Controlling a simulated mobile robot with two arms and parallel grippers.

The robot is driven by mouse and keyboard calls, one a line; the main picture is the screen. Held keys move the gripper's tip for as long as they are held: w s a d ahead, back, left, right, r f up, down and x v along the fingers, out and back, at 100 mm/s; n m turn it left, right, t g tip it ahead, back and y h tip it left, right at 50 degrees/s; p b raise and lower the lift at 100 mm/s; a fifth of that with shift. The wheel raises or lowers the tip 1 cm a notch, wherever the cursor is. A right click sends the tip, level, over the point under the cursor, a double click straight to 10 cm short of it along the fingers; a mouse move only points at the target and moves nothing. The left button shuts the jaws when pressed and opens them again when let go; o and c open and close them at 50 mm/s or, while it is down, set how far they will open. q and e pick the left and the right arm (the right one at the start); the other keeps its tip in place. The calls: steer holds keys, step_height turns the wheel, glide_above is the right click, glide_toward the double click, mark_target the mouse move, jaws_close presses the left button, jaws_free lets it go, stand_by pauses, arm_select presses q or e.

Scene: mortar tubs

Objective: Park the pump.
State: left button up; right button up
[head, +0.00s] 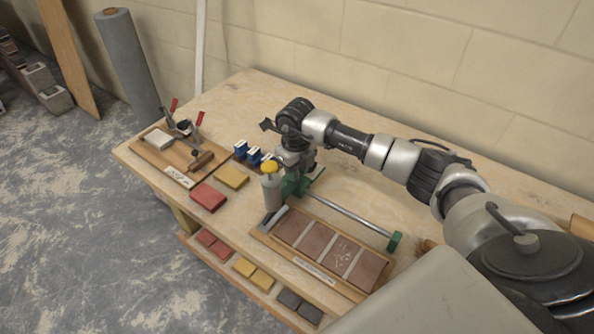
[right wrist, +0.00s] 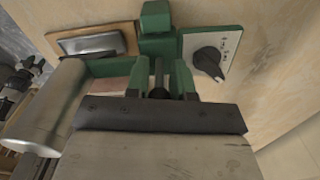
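No part is plainly marked as the pump. A grey bottle with a yellow cap (head: 271,190) stands upright beside my right gripper (head: 294,172). The gripper points down at a green fixture at the end of a metal bar (head: 350,217). In the right wrist view a dark upright rod (right wrist: 158,78) shows between two green pieces, with a green block (right wrist: 156,18) beyond. A pale panel with a black knob (right wrist: 209,62) is to the right, and a silvery cylinder (right wrist: 45,108) to the left. Whether the gripper grips anything is unclear. My left gripper is out of view.
A tray of brown tiles (head: 256,236) lies in front of the bar. Several blue items (head: 254,155) stand behind the bottle. Red (head: 208,197) and yellow (head: 231,177) blocks and a board with red-handled clamps (head: 150,153) are to the left. The bench's back left is clear.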

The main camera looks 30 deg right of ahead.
steer(key=shift+o, duration=0.7)
steer(key=shift+r, duration=0.35)
step_height(320, 180, up, 10)
steer(key=shift+r+b, duration=0.2)
steer(key=shift+b, duration=1)
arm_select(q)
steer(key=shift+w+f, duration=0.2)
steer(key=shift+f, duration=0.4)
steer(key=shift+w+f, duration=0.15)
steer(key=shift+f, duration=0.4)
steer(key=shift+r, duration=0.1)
arm_select(e)
steer(key=shift+r, duration=0.1)
